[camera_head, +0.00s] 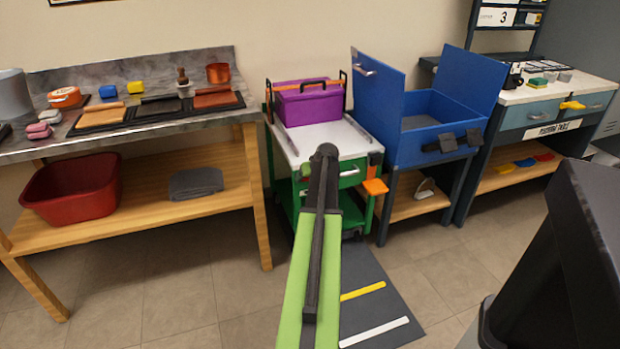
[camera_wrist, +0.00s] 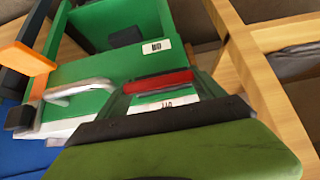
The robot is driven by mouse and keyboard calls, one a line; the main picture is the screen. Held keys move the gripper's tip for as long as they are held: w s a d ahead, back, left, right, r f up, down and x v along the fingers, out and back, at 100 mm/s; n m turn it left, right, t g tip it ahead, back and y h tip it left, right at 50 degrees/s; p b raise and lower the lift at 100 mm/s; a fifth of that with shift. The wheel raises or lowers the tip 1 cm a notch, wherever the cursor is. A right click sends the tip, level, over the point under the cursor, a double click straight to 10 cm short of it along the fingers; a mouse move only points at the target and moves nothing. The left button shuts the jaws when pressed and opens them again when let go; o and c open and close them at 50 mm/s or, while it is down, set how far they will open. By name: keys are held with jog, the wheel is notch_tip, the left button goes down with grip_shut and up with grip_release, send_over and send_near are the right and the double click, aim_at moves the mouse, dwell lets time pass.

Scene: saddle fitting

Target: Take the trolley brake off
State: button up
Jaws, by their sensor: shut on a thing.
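The green trolley (camera_head: 320,135) with a pale top stands in the middle of the head view, a purple box on it. My gripper end (camera_head: 325,152) reaches to its front, in front of the drawer. The wrist view looks on upside down at the green drawer front (camera_wrist: 110,72) and its silver handle (camera_wrist: 78,92). A red bar (camera_wrist: 158,81) with a white label lies in a dark frame just beyond my gripper (camera_wrist: 160,125). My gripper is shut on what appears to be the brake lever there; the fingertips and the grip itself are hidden.
An orange tab (camera_head: 375,187) sticks out at the trolley's right. A steel-topped bench (camera_head: 140,125) stands left, a blue open chest (camera_head: 405,140) right. A dark floor mat (camera_head: 390,318) with yellow and white stripes lies in front. The floor at left is clear.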

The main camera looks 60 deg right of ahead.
jog(key=shift+w+a, duration=0.1)
jog(key=shift+w, duration=0.1)
jog(key=o, duration=1.8)
jog(key=shift+o, duration=1.4)
jog(key=shift+s, duration=0.15)
jog(key=p+v, duration=1.3)
jog(key=v, duration=0.4)
jog(key=shift+r, duration=0.15)
